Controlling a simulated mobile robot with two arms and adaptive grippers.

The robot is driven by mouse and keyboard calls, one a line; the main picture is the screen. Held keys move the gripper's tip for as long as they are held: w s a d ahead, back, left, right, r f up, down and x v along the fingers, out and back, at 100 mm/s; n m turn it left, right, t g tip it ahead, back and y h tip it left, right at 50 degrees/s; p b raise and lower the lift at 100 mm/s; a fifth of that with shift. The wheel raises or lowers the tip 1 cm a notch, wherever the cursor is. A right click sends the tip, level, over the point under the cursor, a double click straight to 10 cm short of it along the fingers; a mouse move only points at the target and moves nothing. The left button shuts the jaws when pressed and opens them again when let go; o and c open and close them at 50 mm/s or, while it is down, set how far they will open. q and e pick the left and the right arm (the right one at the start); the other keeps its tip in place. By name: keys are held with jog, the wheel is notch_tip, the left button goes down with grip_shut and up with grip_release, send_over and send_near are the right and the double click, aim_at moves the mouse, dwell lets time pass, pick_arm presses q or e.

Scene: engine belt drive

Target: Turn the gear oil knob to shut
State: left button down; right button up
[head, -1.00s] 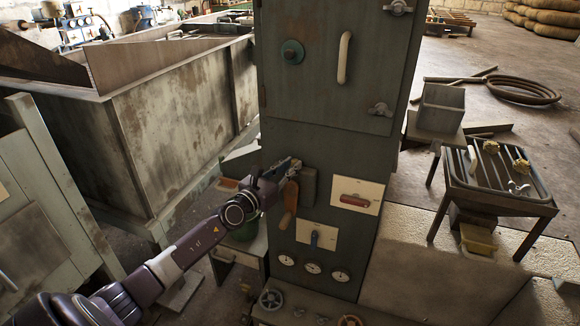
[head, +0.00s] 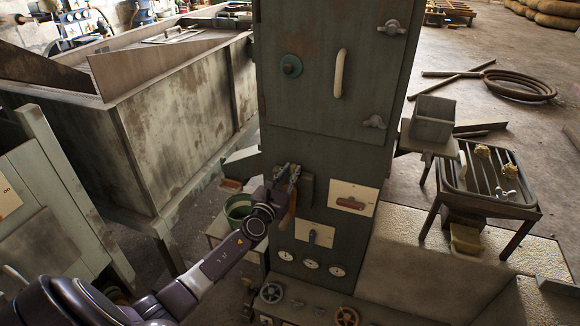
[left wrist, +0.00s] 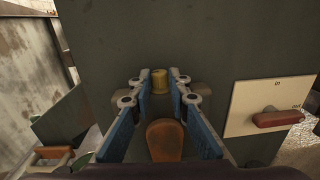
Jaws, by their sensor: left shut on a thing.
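A brown-handled knob (head: 288,216) sits on the front of the tall grey-green cabinet (head: 325,150). Its handle hangs down in the head view. No readable label shows which control is the gear oil knob. My left gripper (head: 290,173) is at this knob, in front of the cabinet. In the left wrist view, its fingers (left wrist: 160,95) stand either side of a brass-coloured piece (left wrist: 160,80); the orange-brown handle (left wrist: 165,140) lies below, between the fingers. The exact contact is hard to see. My right gripper is in neither view.
Valve wheels (head: 272,292) stand below. A rusty metal tank (head: 180,125) is left; a slatted stand (head: 490,185) is right.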

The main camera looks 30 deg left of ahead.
pick_arm(q)
jog(key=shift+w+d+r+n+g+y+p, duration=0.15)
jog(key=shift+n+y+p, duration=0.25)
jog(key=shift+y+p, duration=0.25)
jog(key=shift+s+d+r+n+g+y+p, duration=0.15)
jog(key=shift+n+y+p, duration=0.25)
jog(key=shift+y+p, duration=0.2)
jog(key=shift+w+d+f+n+g+y+b, duration=0.15)
jog(key=shift+n+g+y+b, duration=0.4)
jog(key=shift+n+g+y, duration=0.65)
jog(key=shift+w+d+f+n+g+y+b, duration=0.15)
jog(key=shift+n+g+y+b, duration=0.45)
jog(key=shift+n+y, duration=0.65)
jog(key=shift+w+d+n+g+y+b, duration=0.2)
jog(key=shift+n+g+y+b, duration=0.25)
jog(key=shift+n+g+y, duration=0.8)
jog(key=shift+m+t+y, duration=0.25)
jog(key=shift+m+y, duration=0.1)
jog(key=shift+m, duration=0.15)
jog(key=c, duration=1.8)
grip_release()
jog(key=shift+r, duration=0.1)
